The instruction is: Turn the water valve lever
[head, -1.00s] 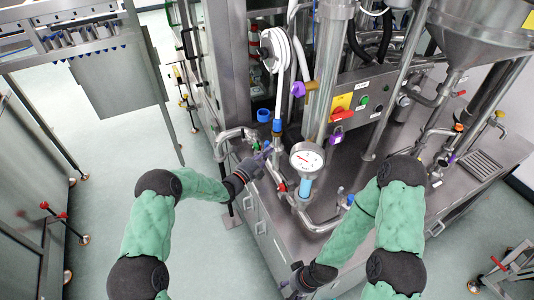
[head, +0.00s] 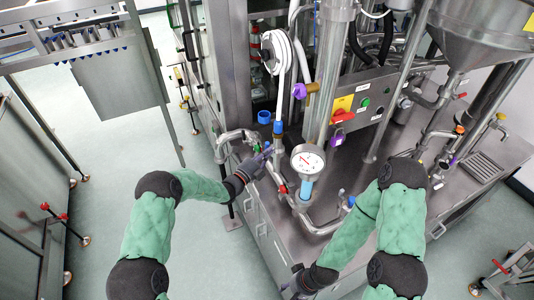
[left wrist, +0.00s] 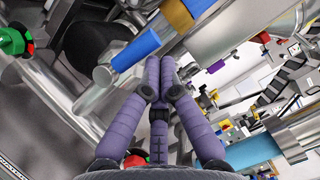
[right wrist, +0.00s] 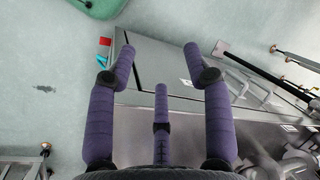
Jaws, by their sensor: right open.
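My left gripper (head: 264,152) is at the pipework on the left edge of the steel machine. In the left wrist view its purple fingers (left wrist: 160,62) are closed together. A blue lever-like handle (left wrist: 136,50) lies right beside the fingertips; whether they touch it I cannot tell. It sits by a metal pipe fitting, near a brass fitting (left wrist: 178,15). I cannot tell for certain that this blue handle is the water valve lever. My right gripper (head: 294,289) is low at the machine's front side; in the right wrist view its fingers (right wrist: 158,60) are spread and empty.
A round pressure gauge (head: 307,160) stands just right of my left gripper. A control panel (head: 375,100) and a steel funnel (head: 480,30) are further right. A blue cup-like part (head: 264,117) is on the machine behind. Open floor (head: 110,150) lies left.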

